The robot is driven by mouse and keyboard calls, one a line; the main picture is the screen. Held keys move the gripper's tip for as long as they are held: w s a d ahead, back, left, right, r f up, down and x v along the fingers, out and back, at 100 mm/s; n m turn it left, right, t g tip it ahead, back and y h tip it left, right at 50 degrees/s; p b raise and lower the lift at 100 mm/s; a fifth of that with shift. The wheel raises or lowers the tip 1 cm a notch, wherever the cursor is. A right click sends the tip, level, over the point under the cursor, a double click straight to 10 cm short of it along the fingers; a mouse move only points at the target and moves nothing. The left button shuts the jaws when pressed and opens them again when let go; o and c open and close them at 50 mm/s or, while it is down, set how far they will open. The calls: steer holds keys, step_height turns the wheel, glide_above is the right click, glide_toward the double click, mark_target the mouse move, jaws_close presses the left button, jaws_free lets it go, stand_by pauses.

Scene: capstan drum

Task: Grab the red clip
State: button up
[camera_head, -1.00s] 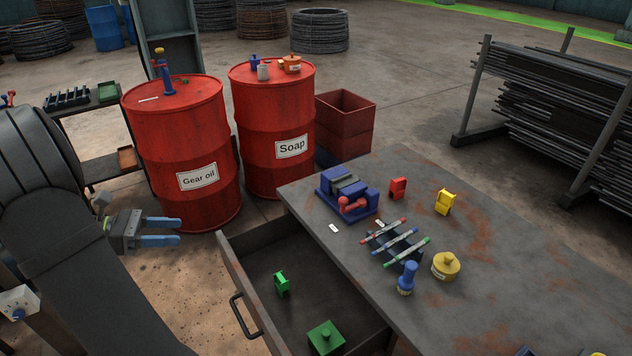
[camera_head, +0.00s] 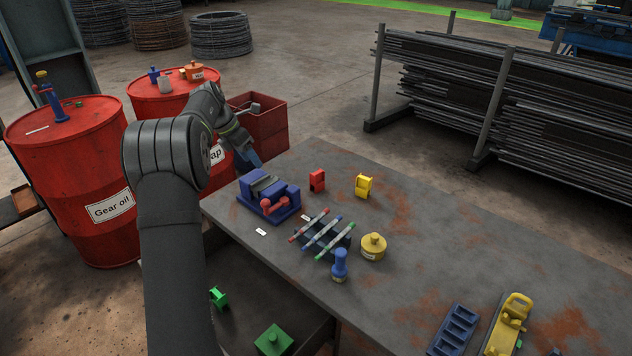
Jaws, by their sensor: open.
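The red clip (camera_head: 317,180) is a small upright block on the grey workbench, behind and to the right of the blue vise. My gripper (camera_head: 254,160) has blue fingers and is open. It is above the bench's back left edge, to the left of the red clip and clear of it. My arm partly hides the gripper, so the gap between the fingers is hard to make out. Nothing shows between the fingers.
The blue vise (camera_head: 282,205) stands close to the clip, with a yellow clip (camera_head: 363,185) to the right. Striped rods (camera_head: 322,233) on a rack, a blue bottle (camera_head: 339,264) and a yellow container (camera_head: 373,246) stand nearer. The open drawer (camera_head: 240,275) holds green items.

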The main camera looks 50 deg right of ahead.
steer(key=s+d+r+t, duration=0.1)
steer(key=s+d+r, duration=0.15)
steer(key=d, duration=0.45)
steer(key=s+d+r+t, duration=0.1)
steer(key=s+d, duration=0.3)
steer(key=d, duration=0.3)
glide_toward(312, 179)
steer(key=x, duration=0.6)
steer(key=shift+s+d+f, duration=0.1)
steer(key=shift+s+f, duration=0.1)
steer(key=shift+f, duration=0.05)
steer(key=shift+h, duration=0.3)
steer(key=shift+x, duration=2.85)
steer(key=c, duration=1)
